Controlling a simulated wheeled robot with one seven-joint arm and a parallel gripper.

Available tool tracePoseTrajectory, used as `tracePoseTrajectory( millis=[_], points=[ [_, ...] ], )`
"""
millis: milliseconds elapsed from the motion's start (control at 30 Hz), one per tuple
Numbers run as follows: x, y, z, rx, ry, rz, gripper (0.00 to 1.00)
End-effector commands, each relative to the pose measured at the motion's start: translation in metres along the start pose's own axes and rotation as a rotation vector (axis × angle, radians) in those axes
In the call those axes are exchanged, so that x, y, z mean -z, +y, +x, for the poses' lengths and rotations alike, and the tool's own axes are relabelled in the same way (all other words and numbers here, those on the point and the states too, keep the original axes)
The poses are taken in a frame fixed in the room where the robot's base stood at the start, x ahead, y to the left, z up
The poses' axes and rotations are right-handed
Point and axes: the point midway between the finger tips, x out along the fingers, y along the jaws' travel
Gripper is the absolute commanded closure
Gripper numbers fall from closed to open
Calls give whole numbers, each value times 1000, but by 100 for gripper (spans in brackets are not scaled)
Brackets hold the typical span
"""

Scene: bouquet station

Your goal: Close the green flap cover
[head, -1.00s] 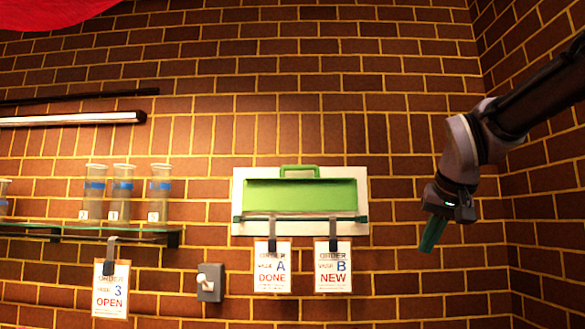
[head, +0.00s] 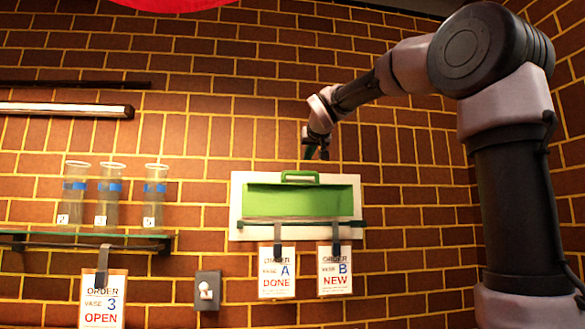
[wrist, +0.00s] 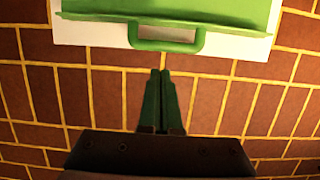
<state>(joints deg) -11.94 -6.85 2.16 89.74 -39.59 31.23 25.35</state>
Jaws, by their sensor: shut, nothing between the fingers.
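The green flap cover (head: 298,202) is set in a white panel (head: 236,222) on the brick wall. Its green handle (head: 299,174) sticks up from the top edge. How far the flap stands open is hard to tell. In the wrist view, the flap (wrist: 225,10) and handle (wrist: 166,46) show at the top. My gripper (head: 317,156) is just above the handle, slightly to its right, apart from it in the picture. In the wrist view, my gripper's dark green fingers (wrist: 160,74) are together and empty, pointing at the handle with a small gap of brick between.
A rail (head: 290,224) runs across the panel's lower part, with order cards A (head: 277,275) and B (head: 334,275) hanging there. A wall switch (head: 207,290) is lower left. A glass shelf (head: 60,240) with vases (head: 108,200) and card 3 (head: 101,300) is at left.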

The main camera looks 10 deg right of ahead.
Motion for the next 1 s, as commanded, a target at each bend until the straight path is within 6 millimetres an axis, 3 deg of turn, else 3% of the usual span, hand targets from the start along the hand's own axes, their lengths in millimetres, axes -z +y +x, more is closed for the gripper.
tracePoseTrajectory(
  millis=[167,600,1000],
  points=[
    [2,-2,17,1,4,-3,100],
    [2,-2,90,2,3,-3,100],
    [2,-1,100,2,4,-2,100]
  ],
)
